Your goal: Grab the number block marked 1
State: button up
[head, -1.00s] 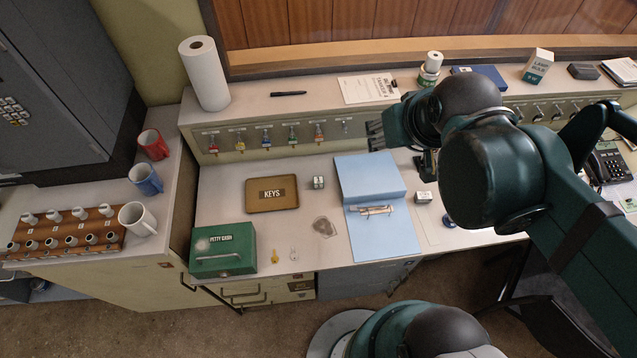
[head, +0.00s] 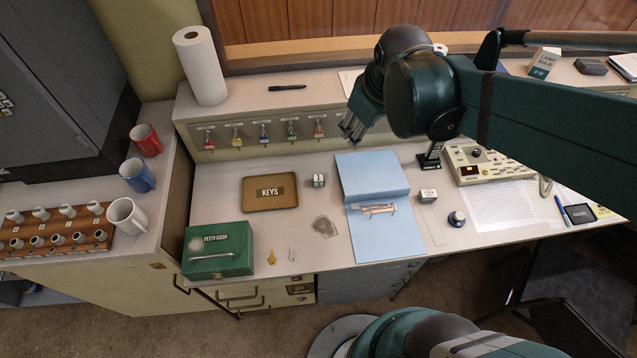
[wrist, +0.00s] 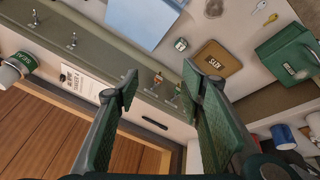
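The brown KEYS tray (head: 250,194), blue binder (head: 372,235) and green petty cash box (head: 218,252) surround the block. Several hanging keys (head: 264,134) line the raised ledge behind. Bare desk surrounds the small block.

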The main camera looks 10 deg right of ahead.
jog(key=w+a+f+n+g+b, duration=0.1)
jog(key=w+a+f+n+b, duration=0.2)
jog(key=f, duration=0.4)
jog(key=w+a+f+n+g+b, duration=0.1)
jog(key=w+f+n+b, duration=0.1)
jog(key=w+f, duration=0.3)
jog(key=n+g+b, duration=0.2)
jog(key=n+b, duration=0.2)
jog(key=n, duration=0.1)
send_over(318, 178)
jog(key=f, duration=1.6)
jog(key=shift+d+f, duration=0.2)
jog(key=shift+d, duration=0.1)
jog(key=shift+a+f+n, duration=0.15)
jog(key=shift+f+n, duration=0.15)
jog(key=shift+f, duration=0.3)
jog(key=shift+f+b, duration=0.45)
jog(key=shift+f, duration=0.85)
jog(key=shift+f, duration=0.1)
jog(key=shift+f+b, duration=0.8)
jog(key=shift+f, duration=1.7)
